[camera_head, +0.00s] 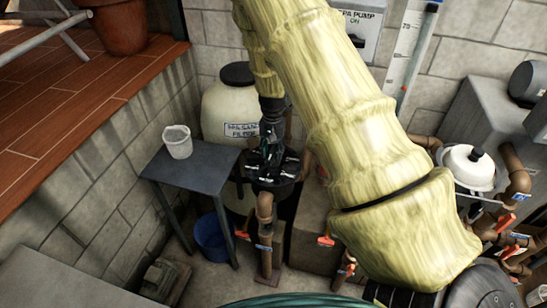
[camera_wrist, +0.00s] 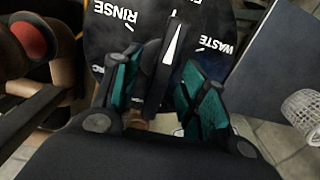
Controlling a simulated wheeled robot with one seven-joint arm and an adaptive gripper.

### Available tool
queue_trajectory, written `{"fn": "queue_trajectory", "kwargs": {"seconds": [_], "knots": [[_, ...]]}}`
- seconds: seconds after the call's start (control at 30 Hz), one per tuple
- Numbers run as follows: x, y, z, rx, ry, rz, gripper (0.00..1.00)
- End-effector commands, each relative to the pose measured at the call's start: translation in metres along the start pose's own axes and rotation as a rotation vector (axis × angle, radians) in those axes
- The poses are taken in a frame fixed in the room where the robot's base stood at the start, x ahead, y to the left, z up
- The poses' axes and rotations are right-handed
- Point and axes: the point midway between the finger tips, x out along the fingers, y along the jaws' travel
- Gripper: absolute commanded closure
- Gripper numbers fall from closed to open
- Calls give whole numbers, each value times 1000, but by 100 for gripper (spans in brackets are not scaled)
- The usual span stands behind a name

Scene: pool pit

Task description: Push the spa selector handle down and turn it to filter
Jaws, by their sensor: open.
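The spa selector valve is a round black plate (camera_head: 287,178) with white lettering, on top of a brown pipe beside the sand filter tank. In the wrist view its plate (camera_wrist: 112,30) shows RINSE at left and WASTE at right; other labels are cut off or hidden. The dark selector handle (camera_wrist: 150,75) lies between my fingers, with a white pointer (camera_wrist: 173,45) beside it. My gripper (camera_head: 270,145) is right over the plate, its teal-padded fingers (camera_wrist: 160,72) apart on either side of the handle. I cannot tell whether they touch it. The arm partly hides the valve.
A grey table (camera_head: 205,168) with a white basket (camera_head: 177,142) stands left of the valve, a blue bucket (camera_head: 212,238) beneath it. The cream filter tank (camera_head: 222,108) is close behind. Pipes with red-handled valves (camera_head: 326,240) are at right.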

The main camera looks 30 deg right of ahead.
Motion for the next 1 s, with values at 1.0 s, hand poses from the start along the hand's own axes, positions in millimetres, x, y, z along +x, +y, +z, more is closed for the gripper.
{"fn": "queue_trajectory", "kwargs": {"seconds": [1.0], "knots": [[-67,0,0,0,0,0,57]]}}
